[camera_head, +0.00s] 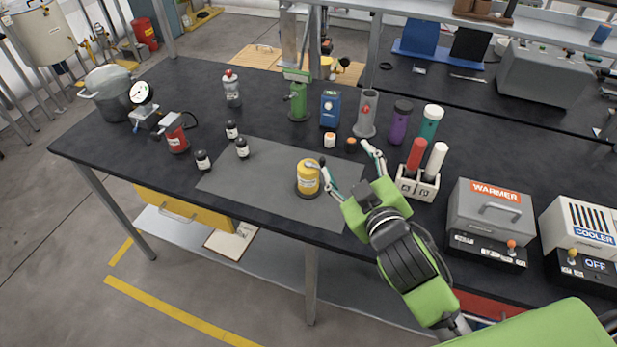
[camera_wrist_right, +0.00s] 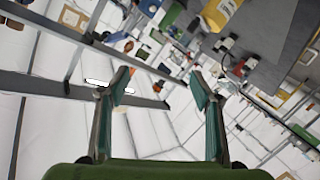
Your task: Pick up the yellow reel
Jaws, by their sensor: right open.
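The yellow reel (camera_head: 308,176) is a short yellow cylinder with a white label and a dark base. It stands upright on the grey mat (camera_head: 262,205). My right gripper (camera_head: 340,158) is open and empty, to the right of the reel in the head view. Its left fingertip overlaps the reel's upper right edge; I cannot tell whether they touch. In the right wrist view the spread fingers (camera_wrist_right: 160,88) have nothing between them. A yellow shape on a grey surface at the top there looks like the reel (camera_wrist_right: 218,12). My left gripper is not in view.
Small dark bottles (camera_head: 242,147) stand left of the reel. Behind it stand a green device (camera_head: 298,100), a blue box (camera_head: 330,108) and a grey holder (camera_head: 366,115). A white rack with red and white tubes (camera_head: 418,187) and the warmer (camera_head: 490,208) are at right. The mat's front is clear.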

